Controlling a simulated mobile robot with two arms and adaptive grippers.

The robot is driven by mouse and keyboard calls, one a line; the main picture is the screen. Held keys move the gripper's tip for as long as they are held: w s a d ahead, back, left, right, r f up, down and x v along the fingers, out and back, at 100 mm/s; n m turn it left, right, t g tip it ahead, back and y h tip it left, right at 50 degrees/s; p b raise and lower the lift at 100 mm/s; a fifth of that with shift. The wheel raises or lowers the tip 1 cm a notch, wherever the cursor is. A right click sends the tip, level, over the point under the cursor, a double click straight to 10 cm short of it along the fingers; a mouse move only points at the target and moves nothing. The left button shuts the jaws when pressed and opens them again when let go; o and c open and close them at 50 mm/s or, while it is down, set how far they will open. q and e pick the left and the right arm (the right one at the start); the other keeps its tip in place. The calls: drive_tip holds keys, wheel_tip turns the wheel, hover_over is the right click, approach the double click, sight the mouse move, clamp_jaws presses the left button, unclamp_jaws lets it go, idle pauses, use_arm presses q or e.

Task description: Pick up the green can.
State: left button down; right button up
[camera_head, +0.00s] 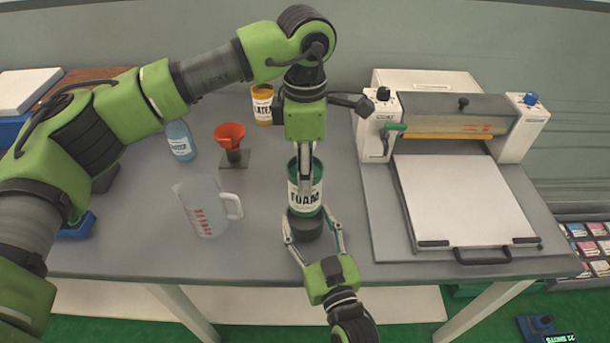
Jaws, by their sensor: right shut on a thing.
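The green can (313,183) is labelled FOAM and stands upright near the table's front edge, right of the jug. Its lower end is a dark round base; I cannot tell whether this is part of the can or a separate piece. My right gripper (313,233) comes from the front, with its fingers on either side of this base, shut on it. My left gripper (306,172) points straight down from above, its fingers in front of the can's upper part and hiding some of it. Its fingers show nearly edge-on, so their opening is unclear.
A measuring jug (203,207), a red funnel on a stand (231,138), a blue bottle (180,140) and a yellow LATEX can (262,103) stand on the grey table (130,235). A white press machine (462,195) fills the table's right side.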

use_arm(q)
drive_tip(key=shift+r, duration=0.95)
use_arm(e)
drive_tip(key=shift+r, duration=0.1)
use_arm(q)
drive_tip(key=shift+r, duration=0.15)
use_arm(e)
drive_tip(key=o, duration=1.4)
drive_tip(key=shift+o, duration=0.2)
drive_tip(key=shift+s+d, duration=0.15)
drive_tip(key=shift+s, duration=0.3)
drive_tip(key=v, duration=1.1)
